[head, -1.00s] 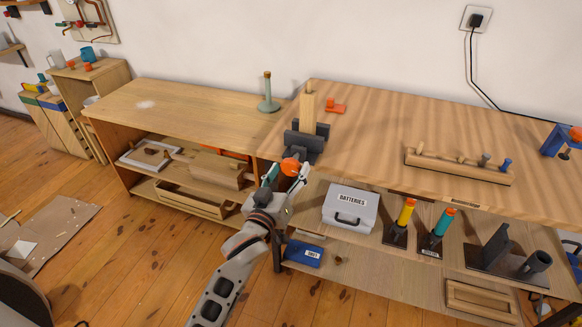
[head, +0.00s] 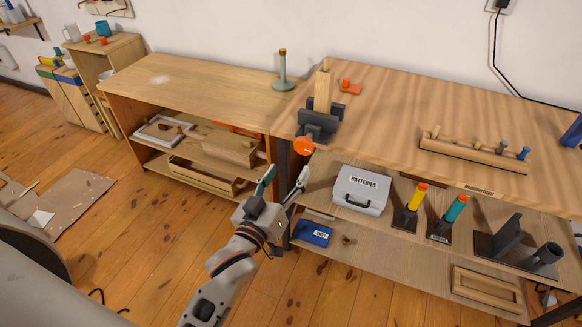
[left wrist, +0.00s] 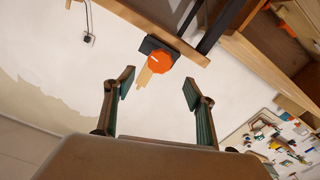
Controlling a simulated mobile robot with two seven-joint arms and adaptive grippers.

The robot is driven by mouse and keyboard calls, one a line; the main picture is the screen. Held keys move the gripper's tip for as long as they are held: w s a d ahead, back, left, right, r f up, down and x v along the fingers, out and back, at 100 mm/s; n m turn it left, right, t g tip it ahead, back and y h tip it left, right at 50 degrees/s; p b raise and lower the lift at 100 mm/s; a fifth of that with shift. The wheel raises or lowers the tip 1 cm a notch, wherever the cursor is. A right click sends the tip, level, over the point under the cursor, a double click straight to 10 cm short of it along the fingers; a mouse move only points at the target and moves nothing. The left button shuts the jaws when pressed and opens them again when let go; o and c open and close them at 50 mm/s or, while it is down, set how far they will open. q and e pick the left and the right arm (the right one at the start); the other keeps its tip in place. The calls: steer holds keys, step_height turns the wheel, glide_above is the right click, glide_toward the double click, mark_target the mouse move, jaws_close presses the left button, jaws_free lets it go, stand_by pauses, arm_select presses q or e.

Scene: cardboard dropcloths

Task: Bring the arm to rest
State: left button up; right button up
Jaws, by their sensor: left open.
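My left gripper (head: 284,184) is open and empty in front of the workbench, below the top's front left corner. In the left wrist view, my left gripper (left wrist: 158,84) shows its two fingers wide apart with nothing between them. A dark vise (head: 317,125) with an orange knob (head: 304,146) sits at that corner and holds an upright wooden piece (head: 323,92). The orange knob also shows in the left wrist view (left wrist: 160,62), beyond the fingertips and apart from them. My right gripper is in neither view.
The workbench top (head: 400,110) bears a peg rack (head: 474,151). Its lower shelf holds a batteries case (head: 361,190), a blue box (head: 316,234) and two coloured-handled tools. A low shelf unit (head: 190,85) stands at left with a green bottle-like stand (head: 283,75). Open wooden floor (head: 130,240) lies at left.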

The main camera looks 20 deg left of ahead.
arm_select(q)
steer(key=s+f+m+g+h+p, duration=0.2)
steer(key=s+f+m+g+p, duration=0.3)
steer(key=s+f, duration=1.6)
steer(key=m+g, duration=0.2)
steer(key=shift+s+m+g, duration=0.25)
steer(key=shift+m+g, duration=0.05)
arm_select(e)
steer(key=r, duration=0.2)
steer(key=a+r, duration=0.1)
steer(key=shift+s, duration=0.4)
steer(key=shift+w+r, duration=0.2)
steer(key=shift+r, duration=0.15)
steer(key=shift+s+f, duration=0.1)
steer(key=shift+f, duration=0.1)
